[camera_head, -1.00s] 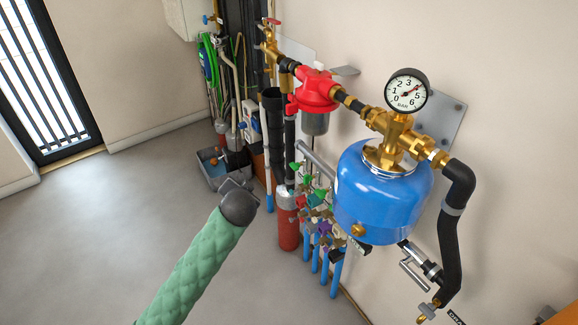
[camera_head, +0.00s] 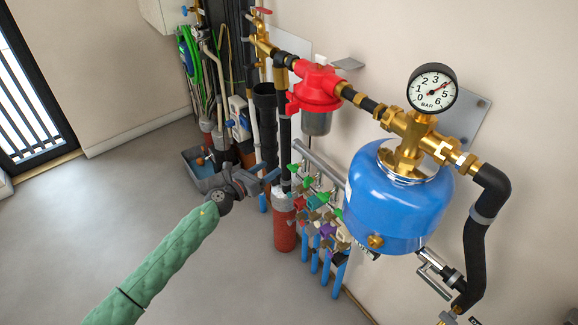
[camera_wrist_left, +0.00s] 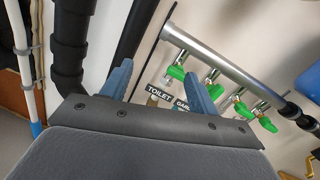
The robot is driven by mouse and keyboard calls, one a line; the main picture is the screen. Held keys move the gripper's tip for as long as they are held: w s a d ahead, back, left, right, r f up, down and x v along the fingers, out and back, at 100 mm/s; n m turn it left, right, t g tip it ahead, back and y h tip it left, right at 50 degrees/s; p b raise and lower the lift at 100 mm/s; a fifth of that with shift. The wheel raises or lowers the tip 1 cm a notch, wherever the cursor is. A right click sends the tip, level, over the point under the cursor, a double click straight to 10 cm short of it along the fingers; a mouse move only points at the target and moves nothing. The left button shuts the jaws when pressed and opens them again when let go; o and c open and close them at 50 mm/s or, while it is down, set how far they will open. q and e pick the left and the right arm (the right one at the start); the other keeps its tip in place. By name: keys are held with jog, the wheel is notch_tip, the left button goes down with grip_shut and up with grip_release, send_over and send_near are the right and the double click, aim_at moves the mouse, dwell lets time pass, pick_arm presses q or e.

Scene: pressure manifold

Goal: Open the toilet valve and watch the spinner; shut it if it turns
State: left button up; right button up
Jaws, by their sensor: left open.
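The toilet valve is a green lever (camera_wrist_left: 176,72) at the left end of the metal manifold pipe, just above the TOILET label (camera_wrist_left: 158,93) in the left wrist view. In the head view the row of green levers begins near a lever (camera_head: 294,170). My left gripper (camera_head: 270,178) is open and empty, to the left of the manifold. Its two blue fingers (camera_wrist_left: 160,85) stand apart in the wrist view, with the label showing between them. I see no contact with the lever. Small coloured parts (camera_head: 315,202) sit below the levers; I cannot tell which is the toilet spinner, or whether it turns.
A blue tank (camera_head: 395,205) with a pressure gauge (camera_head: 433,88) stands right of the manifold. A red filter (camera_head: 316,90) and dark vertical pipes (camera_head: 265,115) stand behind. A red cylinder (camera_head: 284,230) is below. The floor at left is clear.

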aim_at(290, 168)
pick_arm(q)
jog(key=d+m+g, duration=0.1)
jog(key=d, duration=0.1)
jog(key=w+d+m+h, duration=0.1)
jog(key=d+m, duration=0.1)
jog(key=d, duration=0.1)
jog(key=w+d+m+g+p, duration=0.1)
jog(key=d, duration=0.2)
jog(key=shift+f+m+g, duration=0.3)
jog(key=shift+w+d, duration=0.1)
jog(key=shift+d, duration=0.05)
pick_arm(e)
notch_tip(290, 168, up, 6)
jog(key=shift+w, duration=0.35)
pick_arm(q)
jog(key=c, duration=1)
pick_arm(e)
jog(key=shift+d+f, duration=0.1)
jog(key=shift+f, duration=0.05)
